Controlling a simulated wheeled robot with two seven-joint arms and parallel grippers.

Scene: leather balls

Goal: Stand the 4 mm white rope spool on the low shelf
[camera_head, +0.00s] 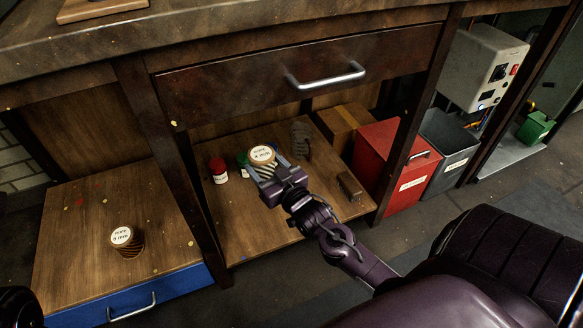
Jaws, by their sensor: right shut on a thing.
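A rope spool (262,155) with a round white label on its top end is held in my right gripper (270,174), over the low shelf (250,222) under the bench. Its label reads "ROPE" and a size too small to read surely. My right gripper is shut on this spool, from the near side. The spool looks roughly upright; I cannot tell whether its bottom touches the shelf. A second, similar rope spool (122,240) stands label up on the wooden top of the unit at left. My left gripper does not show.
Near the held spool are a red jar (218,170), a partly hidden green item (242,160), a dark coil-like item (300,139) and a small brown block (350,186). A red bin (383,152) stands right. A bench leg (170,160) divides shelf and left unit. The shelf's front is clear.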

